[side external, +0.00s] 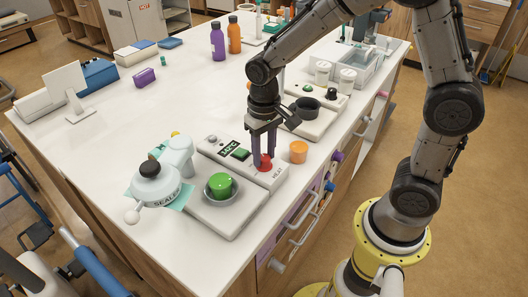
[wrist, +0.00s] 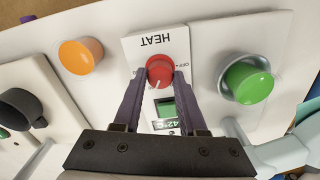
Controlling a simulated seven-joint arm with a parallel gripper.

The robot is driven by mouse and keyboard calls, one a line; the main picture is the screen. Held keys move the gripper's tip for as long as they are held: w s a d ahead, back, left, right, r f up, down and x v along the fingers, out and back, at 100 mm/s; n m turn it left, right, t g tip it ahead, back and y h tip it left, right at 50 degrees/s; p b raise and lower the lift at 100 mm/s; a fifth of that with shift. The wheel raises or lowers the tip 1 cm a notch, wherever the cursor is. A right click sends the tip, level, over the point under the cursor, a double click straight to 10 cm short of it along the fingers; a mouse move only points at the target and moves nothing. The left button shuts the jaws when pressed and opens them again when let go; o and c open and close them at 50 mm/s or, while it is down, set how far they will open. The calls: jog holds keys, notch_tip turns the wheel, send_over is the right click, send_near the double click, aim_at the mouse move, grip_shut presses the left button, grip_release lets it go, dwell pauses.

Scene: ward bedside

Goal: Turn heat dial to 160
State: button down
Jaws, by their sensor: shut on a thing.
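The red heat dial (side external: 264,164) sits on a white control box (side external: 215,155) near the table's front edge. In the wrist view the dial (wrist: 160,69) has a white pointer line and lies under the lettering HEAT, which appears upside down. My gripper (side external: 263,155) points down with its two purple fingers on either side of the dial, shut on it. A dark readout (side external: 229,147) on the box seems to show about 142°C; in the wrist view its left part is cut off or hidden. A green square (side external: 241,154) lies beside the readout.
An orange cup (side external: 298,152) stands close to the right of the dial. A green knob (side external: 220,184) in a grey ring and a white sealer (side external: 155,185) stand left. The table's middle is clear.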

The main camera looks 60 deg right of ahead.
aim_at(264, 157)
jog(key=shift+w+r, duration=0.1)
jog(key=shift+c, duration=2.3)
grip_release()
notch_tip(264, 157, up, 14)
